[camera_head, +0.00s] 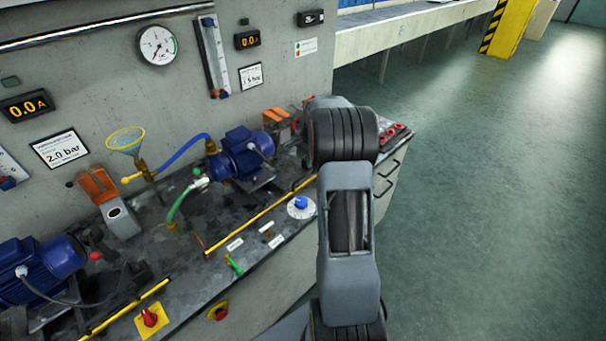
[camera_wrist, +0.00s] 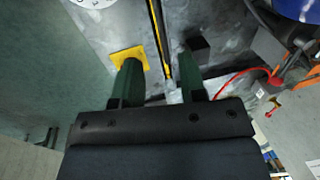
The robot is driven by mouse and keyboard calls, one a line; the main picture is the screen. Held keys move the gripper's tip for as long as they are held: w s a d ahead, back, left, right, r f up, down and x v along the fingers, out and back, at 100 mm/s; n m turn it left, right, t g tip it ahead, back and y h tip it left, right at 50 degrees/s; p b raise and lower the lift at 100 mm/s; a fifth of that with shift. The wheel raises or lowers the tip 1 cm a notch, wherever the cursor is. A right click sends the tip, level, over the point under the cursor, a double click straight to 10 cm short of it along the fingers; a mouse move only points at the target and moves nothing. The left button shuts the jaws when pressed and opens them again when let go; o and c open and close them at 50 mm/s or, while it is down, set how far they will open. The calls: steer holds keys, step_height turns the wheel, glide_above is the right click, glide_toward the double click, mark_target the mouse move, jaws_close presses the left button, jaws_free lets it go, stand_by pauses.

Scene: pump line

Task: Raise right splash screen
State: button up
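The right splash screen appears as a yellow-edged strip (camera_head: 262,216) lying along the front part of the bench, in front of the right blue pump motor. In the wrist view a yellow-edged strip (camera_wrist: 158,38) runs down between the two green fingers of my gripper (camera_wrist: 159,54). The fingers stand apart, with gaps visible on both sides of the strip. I cannot tell from the wrist view alone which screen's strip this is. In the head view my gripper is hidden behind my arm.
A second yellow-edged strip (camera_head: 125,307) lies at the left. A white dial with a blue knob (camera_head: 301,206), a green lever (camera_head: 233,265) and a red knob on a yellow plate (camera_head: 150,318) sit along the bench front. The right blue motor (camera_head: 243,153) stands behind. Floor at right is clear.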

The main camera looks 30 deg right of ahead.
mark_target(303, 177)
steer(key=f, duration=0.3)
steer(key=w+f, duration=0.1)
steer(key=f, duration=0.5)
steer(key=shift+w+a+p, duration=0.2)
steer(key=shift+w+p, duration=0.2)
jaws_close()
